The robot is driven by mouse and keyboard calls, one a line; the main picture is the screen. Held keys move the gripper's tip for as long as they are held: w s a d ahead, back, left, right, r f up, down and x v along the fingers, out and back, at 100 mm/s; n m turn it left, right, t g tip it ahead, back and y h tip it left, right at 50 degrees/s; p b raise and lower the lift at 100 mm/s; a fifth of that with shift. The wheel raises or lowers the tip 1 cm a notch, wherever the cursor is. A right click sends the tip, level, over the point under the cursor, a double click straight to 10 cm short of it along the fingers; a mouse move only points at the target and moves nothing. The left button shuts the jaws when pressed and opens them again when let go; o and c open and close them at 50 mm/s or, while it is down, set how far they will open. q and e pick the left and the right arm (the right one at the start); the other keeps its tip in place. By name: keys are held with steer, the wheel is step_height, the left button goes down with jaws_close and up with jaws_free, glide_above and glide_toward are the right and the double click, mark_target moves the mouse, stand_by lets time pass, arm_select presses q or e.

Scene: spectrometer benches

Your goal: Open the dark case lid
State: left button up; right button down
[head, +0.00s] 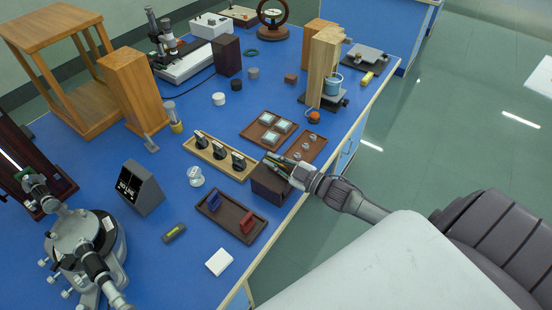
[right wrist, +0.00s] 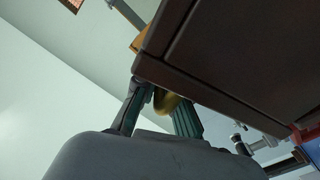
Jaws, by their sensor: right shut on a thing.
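The dark brown case (head: 268,186) stands near the front right edge of the blue bench, partly covered by my right gripper (head: 284,166) in the head view. In the right wrist view the case (right wrist: 225,75) fills the upper right, with a thin seam along its side. The lid looks down. My right gripper (right wrist: 164,103) is shut on a rounded brass piece (right wrist: 167,101) at the case's lower edge in that view. Most of this piece is hidden by the fingers. My left gripper is not in view.
A wooden tray with dark-topped pieces (head: 190,144) and a dark tray with a blue and a red piece (head: 211,214) lie close to the case. Brown trays (head: 247,130) sit behind it. A spectrometer (head: 85,252) stands at lower left. Open floor (head: 440,130) lies right of the bench.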

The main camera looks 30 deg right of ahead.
mark_target(263, 185)
steer(key=a+n, duration=0.1)
steer(key=r+n, duration=0.1)
steer(key=shift+s+a+r+n+p, duration=0.2)
steer(key=shift+s+a+n+p, duration=0.15)
steer(key=shift+n, duration=0.05)
steer(key=shift+s+a+r+n, duration=0.15)
steer(key=shift+s+a+n, duration=0.1)
steer(key=shift+a+n, duration=0.5)
steer(key=a+n, duration=0.1)
steer(key=n, duration=0.1)
steer(key=s+a+n, duration=0.1)
steer(key=n, duration=0.1)
steer(key=shift+r, duration=0.1)
steer(key=s+a+f+n+b, duration=0.2)
steer(key=a+n+b, duration=0.3)
steer(key=n, duration=0.4)
steer(key=shift+f, duration=0.2)
steer(key=shift+s+a, duration=0.1)
steer(key=shift+a, duration=0.05)
